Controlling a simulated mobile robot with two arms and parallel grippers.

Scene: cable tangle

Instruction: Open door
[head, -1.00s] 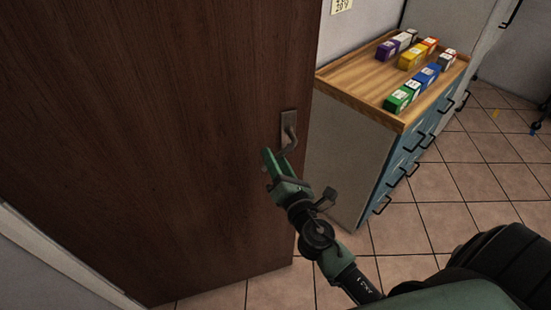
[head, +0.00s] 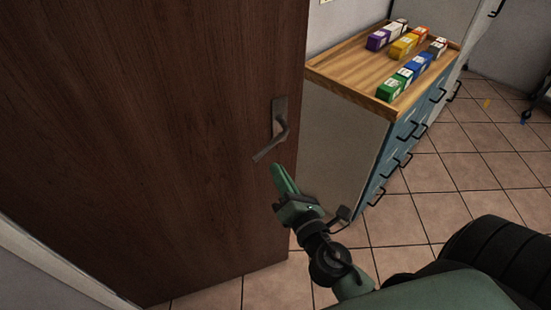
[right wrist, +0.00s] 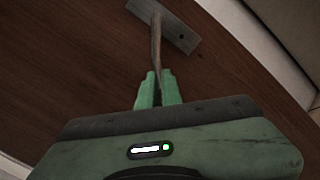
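The dark brown wooden door (head: 150,130) fills the left of the head view. Its free right edge stands in front of a cabinet. The metal lever handle (head: 279,128) is near that edge, its lever slanting down to the left. My green right gripper (head: 278,168) is just below and right of the lever end, apparently apart from it. In the right wrist view, the lever (right wrist: 157,45) runs from its plate towards the two close-set fingers (right wrist: 158,78) and lines up with the narrow gap between them. How far they are parted is unclear. My left gripper is not in view.
A cabinet with blue drawers (head: 405,140) and a wooden top (head: 345,72) stands behind the door edge, with several coloured boxes (head: 393,88) on top. Black drawer handles stick out. A white frame or skirting (head: 50,255) runs at lower left.

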